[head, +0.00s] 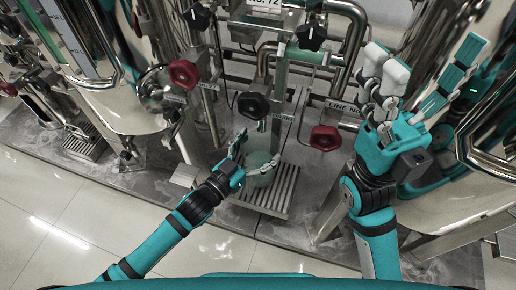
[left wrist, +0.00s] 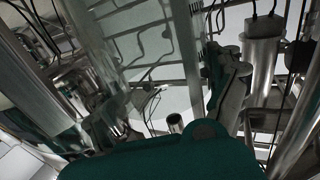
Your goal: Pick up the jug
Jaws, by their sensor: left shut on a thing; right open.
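The jug (head: 261,172) is a pale green, see-through vessel in the middle of the head view. It is over the slatted metal drip tray (head: 283,193), below a tap with dark knobs. My left gripper (head: 252,158) reaches in from the left and is shut on the jug's near left side. I cannot tell whether the jug's base touches the tray. In the left wrist view a see-through surface covers the upper left, perhaps the jug's wall. My right gripper (head: 418,82) is open and empty, raised at the right with its fingers pointing up.
A red valve knob (head: 325,138) is right of the jug, and another (head: 183,74) is up to the left. A dark knob (head: 253,105) is just above the jug. Shiny tanks (head: 115,100) stand on both sides. Tiled floor (head: 60,215) is clear at the lower left.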

